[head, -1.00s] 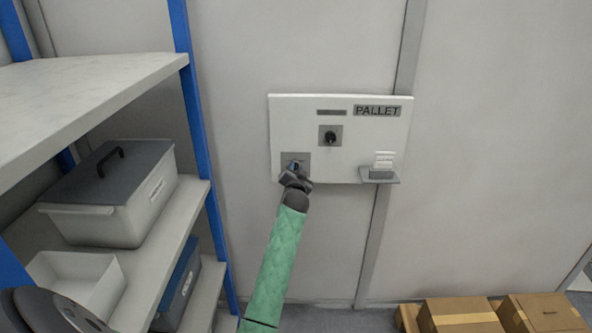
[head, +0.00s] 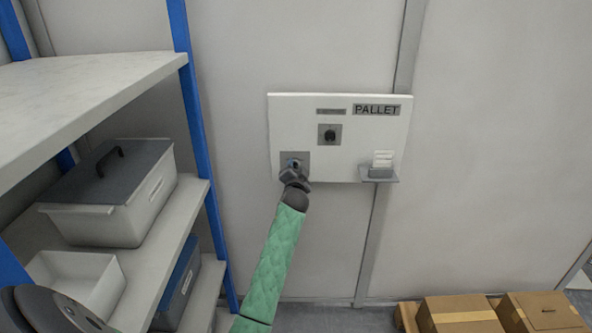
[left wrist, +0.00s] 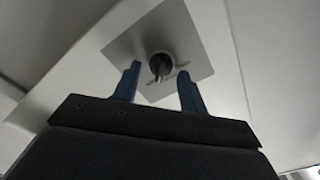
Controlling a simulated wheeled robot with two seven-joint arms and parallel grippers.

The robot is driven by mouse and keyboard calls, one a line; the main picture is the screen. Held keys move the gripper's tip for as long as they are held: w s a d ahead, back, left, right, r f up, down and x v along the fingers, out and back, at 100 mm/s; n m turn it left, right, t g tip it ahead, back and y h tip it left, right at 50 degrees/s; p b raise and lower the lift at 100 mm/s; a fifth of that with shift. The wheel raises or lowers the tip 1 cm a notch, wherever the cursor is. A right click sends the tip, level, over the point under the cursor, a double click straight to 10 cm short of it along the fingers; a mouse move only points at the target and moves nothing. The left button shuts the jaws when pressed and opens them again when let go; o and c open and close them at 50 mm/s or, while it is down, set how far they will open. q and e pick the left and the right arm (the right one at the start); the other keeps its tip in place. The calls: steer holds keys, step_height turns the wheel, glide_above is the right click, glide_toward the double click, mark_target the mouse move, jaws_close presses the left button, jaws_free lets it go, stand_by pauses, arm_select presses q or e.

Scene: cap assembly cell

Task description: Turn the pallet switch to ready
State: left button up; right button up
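A white wall panel (head: 346,110) carries the label PALLET (head: 377,110). An upper black knob (head: 330,134) sits on a grey square plate. A second grey plate (head: 305,156) is at the panel's lower left, with my left gripper (head: 293,166) in front of it, hiding most of its knob. In the left wrist view, the blue fingers of my left gripper (left wrist: 158,73) are open, one on each side of a dark knob (left wrist: 159,64) on a grey plate (left wrist: 195,48). Gaps show beside the knob; I cannot tell how deep the fingers reach. My right gripper is not in view.
A small holder with white pieces (head: 381,173) juts from the panel's lower right. A blue-framed shelf (head: 196,130) with a lidded bin (head: 100,225) stands at left. Cardboard boxes (head: 455,312) are at lower right. The wall right of the panel is clear.

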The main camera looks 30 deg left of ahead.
arm_select(q)
steer(key=shift+o, duration=0.2)
steer(key=shift+s+d+f, duration=0.1)
steer(key=shift+s+d, duration=0.1)
steer(key=shift+s, duration=0.05)
steer(key=b+v, duration=0.3)
steer(key=v, duration=0.4)
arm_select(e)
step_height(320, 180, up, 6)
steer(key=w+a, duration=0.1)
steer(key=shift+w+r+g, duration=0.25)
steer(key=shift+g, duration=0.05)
arm_select(q)
steer(key=shift+s, duration=0.1)
